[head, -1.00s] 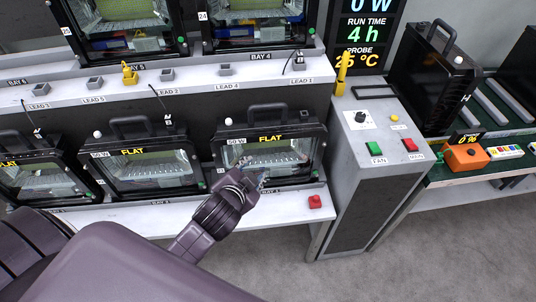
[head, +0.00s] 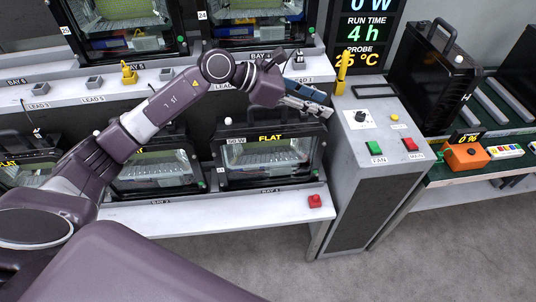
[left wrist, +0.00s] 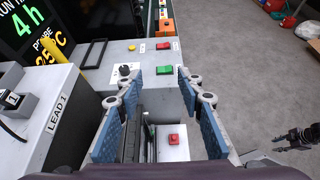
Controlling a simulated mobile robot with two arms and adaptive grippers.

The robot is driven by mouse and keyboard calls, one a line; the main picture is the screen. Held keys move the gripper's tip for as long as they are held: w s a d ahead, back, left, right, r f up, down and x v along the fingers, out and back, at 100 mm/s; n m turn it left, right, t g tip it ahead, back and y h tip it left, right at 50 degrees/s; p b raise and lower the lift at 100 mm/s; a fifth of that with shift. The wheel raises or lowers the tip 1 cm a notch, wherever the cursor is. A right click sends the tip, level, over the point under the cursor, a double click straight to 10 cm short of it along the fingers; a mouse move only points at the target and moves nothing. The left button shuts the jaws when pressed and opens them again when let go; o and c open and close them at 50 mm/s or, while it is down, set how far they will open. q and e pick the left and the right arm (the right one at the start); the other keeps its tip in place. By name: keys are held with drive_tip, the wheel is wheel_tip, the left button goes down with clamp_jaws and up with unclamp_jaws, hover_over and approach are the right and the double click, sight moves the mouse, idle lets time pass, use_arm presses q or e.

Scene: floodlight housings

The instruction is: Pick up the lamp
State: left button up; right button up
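Several black floodlight lamps with glass fronts stand in bays; which one the task means I cannot tell. The lamp (head: 265,158) in the lower right bay has a yellow FLAT label and a green light. Another FLAT lamp (head: 160,178) is left of it, partly behind my left arm. My left gripper (head: 318,108) is raised above and right of the lower right lamp, near the shelf end. In the left wrist view, its blue-padded fingers (left wrist: 155,82) are wide apart with nothing held; a dark housing edge shows below. My right gripper (left wrist: 300,138) shows small at the right edge, its opening unclear.
A grey control cabinet (head: 358,190) with green and red buttons stands right of the bays. A red button (head: 315,201) sits on the lower shelf end. A black case (head: 435,75) and an orange device (head: 466,157) are on the right bench.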

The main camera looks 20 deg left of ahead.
use_arm(q)
drive_tip(key=w+a+f+m+g+y, duration=0.1)
drive_tip(key=a+f+y, duration=0.15)
drive_tip(key=a, duration=0.65)
drive_tip(key=a+f+y, duration=0.1)
drive_tip(key=a+y, duration=0.3)
drive_tip(key=a, duration=0.4)
drive_tip(key=shift+g, duration=0.3)
drive_tip(key=p+x, duration=0.1)
drive_tip(key=x, duration=0.1)
drive_tip(key=p+x, duration=0.1)
drive_tip(key=x, duration=0.1)
drive_tip(key=p+x, duration=0.1)
drive_tip(key=x, duration=0.1)
drive_tip(key=shift+w+a+f, duration=0.1)
drive_tip(key=shift+w+f, duration=0.1)
drive_tip(key=shift+f, duration=0.2)
drive_tip(key=shift+w+f+y, duration=0.2)
drive_tip(key=shift+f+y, duration=0.05)
drive_tip(key=shift+f, duration=0.1)
drive_tip(key=shift+c, duration=0.2)
clamp_jaws()
drive_tip(key=shift+w+r, duration=0.2)
drive_tip(key=shift+r, duration=0.3)
drive_tip(key=shift+w+f, duration=0.1)
